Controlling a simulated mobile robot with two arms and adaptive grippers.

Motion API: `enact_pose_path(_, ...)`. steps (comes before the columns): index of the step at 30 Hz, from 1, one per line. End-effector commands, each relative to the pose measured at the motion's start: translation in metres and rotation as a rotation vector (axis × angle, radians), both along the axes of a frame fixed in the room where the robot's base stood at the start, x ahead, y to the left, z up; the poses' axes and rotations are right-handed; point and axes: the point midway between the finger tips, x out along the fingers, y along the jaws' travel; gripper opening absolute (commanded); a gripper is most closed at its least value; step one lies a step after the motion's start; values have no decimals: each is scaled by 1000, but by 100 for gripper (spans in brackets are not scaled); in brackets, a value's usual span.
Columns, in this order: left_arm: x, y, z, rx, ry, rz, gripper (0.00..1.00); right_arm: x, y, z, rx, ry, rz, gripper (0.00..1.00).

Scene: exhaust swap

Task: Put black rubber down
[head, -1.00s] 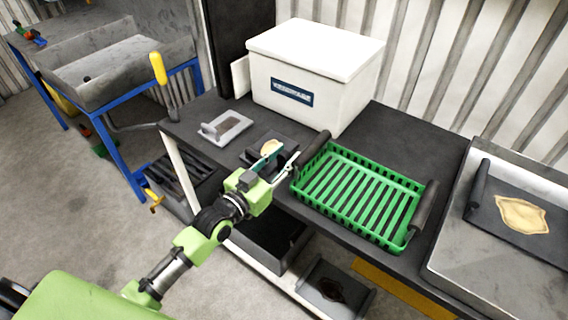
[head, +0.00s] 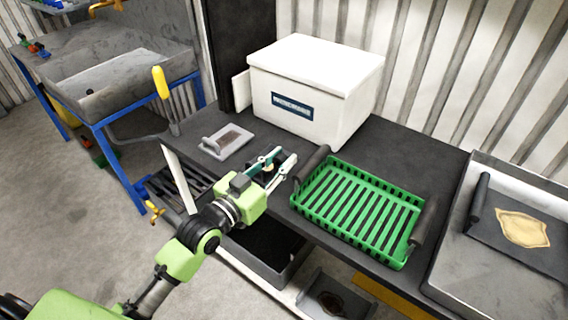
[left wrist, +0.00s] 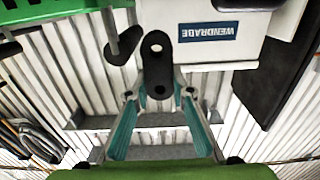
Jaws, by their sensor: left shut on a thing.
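My left gripper (head: 279,169) is above the dark workbench, between the grey tray and the green basket. It is shut on the black rubber (left wrist: 157,66), a dark piece with two round holes. In the left wrist view the rubber sticks out past the teal fingertips (left wrist: 160,98), clear of other things as far as I can tell. In the head view the rubber is too small and dark to make out. My right gripper is in neither view.
A green basket (head: 325,184) with dark handles stands right of the gripper. A white lidded box (head: 345,100) stands behind. A small grey tray (head: 241,144) is to the left. A metal tray (head: 462,250) with a dark plate is at far right.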

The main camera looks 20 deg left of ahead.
Motion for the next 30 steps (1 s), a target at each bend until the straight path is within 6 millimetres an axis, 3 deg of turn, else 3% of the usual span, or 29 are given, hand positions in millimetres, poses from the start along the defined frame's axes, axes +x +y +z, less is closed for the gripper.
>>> enact_pose_path(4, -24, 1, 29, 0, -1, 0, 0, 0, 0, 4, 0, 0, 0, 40)
enact_pose_path(15, -96, 3, 57, -1, 3, -1, 0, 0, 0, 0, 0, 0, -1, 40)
enact_pose_path(21, -110, 4, 64, 0, 1, 0, 0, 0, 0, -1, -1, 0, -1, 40)
enact_pose_path(30, -111, 8, 60, -17, -5, 62, 0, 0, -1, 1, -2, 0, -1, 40)
